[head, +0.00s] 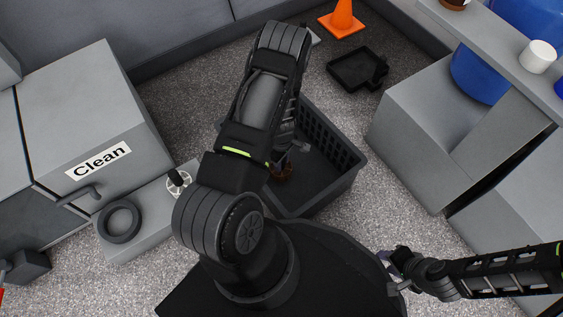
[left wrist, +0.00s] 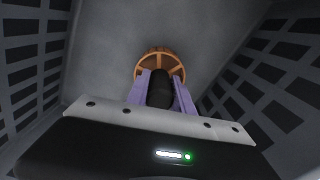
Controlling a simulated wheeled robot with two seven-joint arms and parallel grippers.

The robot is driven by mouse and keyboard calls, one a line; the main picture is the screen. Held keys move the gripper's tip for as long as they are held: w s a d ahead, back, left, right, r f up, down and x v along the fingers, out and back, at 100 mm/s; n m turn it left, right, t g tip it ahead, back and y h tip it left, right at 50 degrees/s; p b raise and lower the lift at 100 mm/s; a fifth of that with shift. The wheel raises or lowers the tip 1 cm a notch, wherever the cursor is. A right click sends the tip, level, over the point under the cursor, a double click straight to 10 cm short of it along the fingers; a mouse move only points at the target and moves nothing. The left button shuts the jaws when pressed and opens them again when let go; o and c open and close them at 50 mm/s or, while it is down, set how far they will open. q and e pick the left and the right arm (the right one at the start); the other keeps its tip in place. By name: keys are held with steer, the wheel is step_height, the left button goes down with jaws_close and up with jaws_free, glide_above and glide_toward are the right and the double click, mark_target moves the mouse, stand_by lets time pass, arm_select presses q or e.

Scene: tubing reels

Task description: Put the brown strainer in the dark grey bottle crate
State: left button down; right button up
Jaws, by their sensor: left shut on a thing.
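The dark grey bottle crate (head: 345,160) stands on the floor ahead of my base, with slotted sides. My left gripper (head: 290,163) reaches down inside it, partly hidden by my left arm. The brown strainer (head: 281,174) shows as a small bit below that arm. In the left wrist view the strainer (left wrist: 161,58) is a round spoked piece at the fingertips of my left gripper (left wrist: 160,84), whose purple fingers are shut on it. The crate's slotted walls (left wrist: 38,60) rise on both sides. My right gripper (head: 394,270) is at the lower right, its fingers unclear.
A grey box labelled Clean (head: 85,115) and a low block with a dark ring (head: 119,221) are at the left. Grey boxes (head: 440,120) and a shelf stand at the right. A black tray (head: 357,68) and an orange cone (head: 343,20) are behind the crate.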

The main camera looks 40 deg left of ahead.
arm_select(q)
steer(key=c, duration=1.1)
jaws_free()
step_height(320, 180, up, 12)
steer(key=p, duration=0.5)
steer(key=shift+r+p, duration=0.1)
steer(key=shift+p, duration=0.25)
